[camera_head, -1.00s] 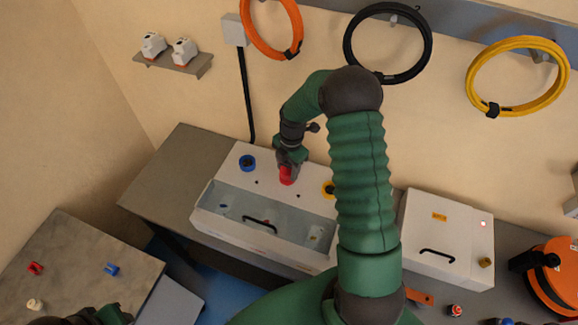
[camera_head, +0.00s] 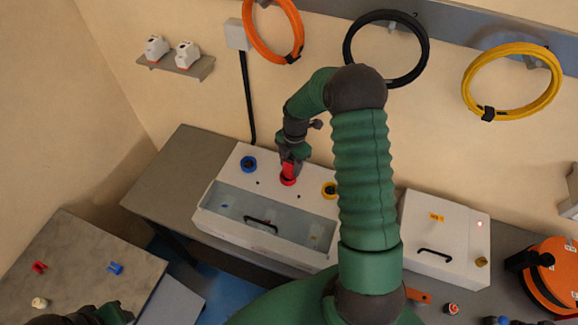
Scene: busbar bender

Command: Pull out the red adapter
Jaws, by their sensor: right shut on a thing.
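The red adapter (camera_head: 289,169) shows at the top of the white machine (camera_head: 215,190), between a blue ring (camera_head: 248,163) and a yellow ring (camera_head: 329,189). A red ring (camera_head: 288,181) is on the machine right below it. My right gripper (camera_head: 290,161) reaches down from above and is shut on the red adapter. The gripper hides the adapter's upper part. I cannot tell whether the adapter's lower end is still inside the red ring. Only a dark piece of my left arm shows at the bottom left; its gripper is not clear.
A second white box (camera_head: 445,235) with a handle stands to the right. A grey table (camera_head: 90,255) at the left bears a red part (camera_head: 39,267), a blue part (camera_head: 115,268) and a white part (camera_head: 39,303). Orange, black and yellow cable coils hang on the wall.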

